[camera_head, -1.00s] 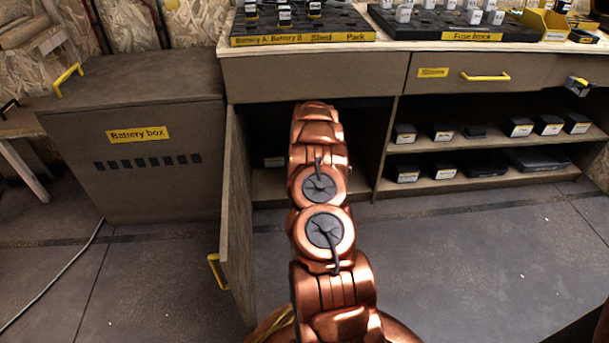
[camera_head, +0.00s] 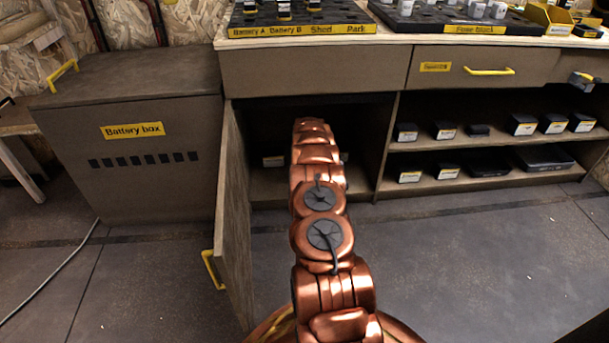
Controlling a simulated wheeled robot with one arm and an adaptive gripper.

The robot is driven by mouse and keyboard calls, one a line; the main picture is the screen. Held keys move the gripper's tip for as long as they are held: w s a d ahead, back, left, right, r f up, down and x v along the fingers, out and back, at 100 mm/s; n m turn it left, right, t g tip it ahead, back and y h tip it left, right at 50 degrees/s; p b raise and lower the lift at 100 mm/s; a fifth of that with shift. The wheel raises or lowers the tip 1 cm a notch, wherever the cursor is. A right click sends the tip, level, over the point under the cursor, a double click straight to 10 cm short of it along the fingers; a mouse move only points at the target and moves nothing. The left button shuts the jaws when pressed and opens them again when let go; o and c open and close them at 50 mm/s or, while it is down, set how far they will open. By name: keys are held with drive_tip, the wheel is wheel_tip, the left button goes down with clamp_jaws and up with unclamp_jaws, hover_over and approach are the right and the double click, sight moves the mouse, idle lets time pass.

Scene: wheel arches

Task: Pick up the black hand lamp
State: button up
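I cannot make out the black hand lamp. My copper-coloured arm reaches forward into the open cupboard (camera_head: 265,185). The arm itself hides my gripper and much of the cupboard's inside.
The cupboard door (camera_head: 233,215) stands open left of my arm, with a yellow handle (camera_head: 212,269). A battery box (camera_head: 135,140) stands farther left. Above are a closed drawer (camera_head: 480,68) and a worktop with battery and fuse trays (camera_head: 455,27). The floor at right is clear.

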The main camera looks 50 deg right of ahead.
drive_tip(key=c, duration=1.4)
drive_tip(key=shift+r, duration=0.15)
